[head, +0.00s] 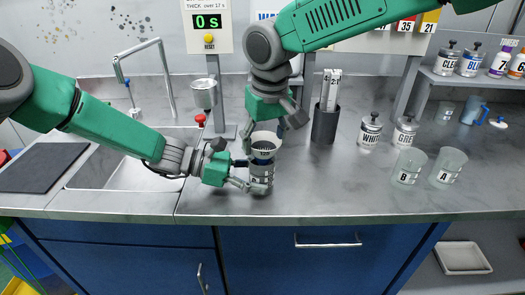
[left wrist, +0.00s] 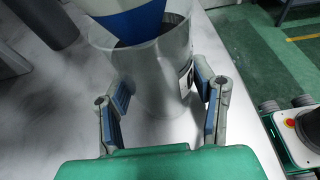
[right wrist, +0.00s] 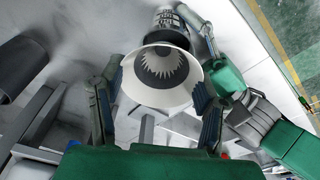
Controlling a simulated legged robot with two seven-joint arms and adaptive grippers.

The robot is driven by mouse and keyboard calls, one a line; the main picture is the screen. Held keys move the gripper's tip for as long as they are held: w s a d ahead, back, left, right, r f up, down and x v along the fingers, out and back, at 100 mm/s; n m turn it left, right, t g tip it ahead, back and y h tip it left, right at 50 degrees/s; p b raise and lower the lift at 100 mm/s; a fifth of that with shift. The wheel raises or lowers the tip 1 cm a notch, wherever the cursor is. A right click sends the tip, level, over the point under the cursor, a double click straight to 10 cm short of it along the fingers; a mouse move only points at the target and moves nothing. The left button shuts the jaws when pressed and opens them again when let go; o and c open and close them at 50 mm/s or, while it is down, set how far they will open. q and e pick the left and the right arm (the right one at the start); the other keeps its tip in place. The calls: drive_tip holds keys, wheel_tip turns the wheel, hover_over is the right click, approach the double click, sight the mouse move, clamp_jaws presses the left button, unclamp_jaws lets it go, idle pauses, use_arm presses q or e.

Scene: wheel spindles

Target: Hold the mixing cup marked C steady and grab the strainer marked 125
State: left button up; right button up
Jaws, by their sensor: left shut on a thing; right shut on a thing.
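The mixing cup (head: 261,174) is clear and stands upright near the counter's front edge; its label is partly covered, so I cannot read the letter surely. My left gripper (head: 243,172) is closed around its sides; in the left wrist view the cup (left wrist: 155,75) is between the fingers (left wrist: 163,105). The strainer (head: 264,147), a white cone with a blue lower part, sits upright with its lower end in the cup's mouth. My right gripper (head: 277,117) is shut on it from above. In the right wrist view the strainer's white rim (right wrist: 158,97) is between the fingers. I cannot read its number.
Cups B (head: 407,168) and A (head: 447,168) stand at the right. A dark holder with sticks (head: 325,124) and cans (head: 370,130) stand behind. A metal cup (head: 204,95) hangs on a stand at the left, near the sink (head: 130,165).

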use_arm(q)
drive_tip(key=o, duration=0.9)
use_arm(e)
wheel_tip(320, 180, up, 7)
drive_tip(key=shift+a+r, duration=0.15)
drive_tip(key=shift+r, duration=0.05)
drive_tip(key=shift+s, duration=0.1)
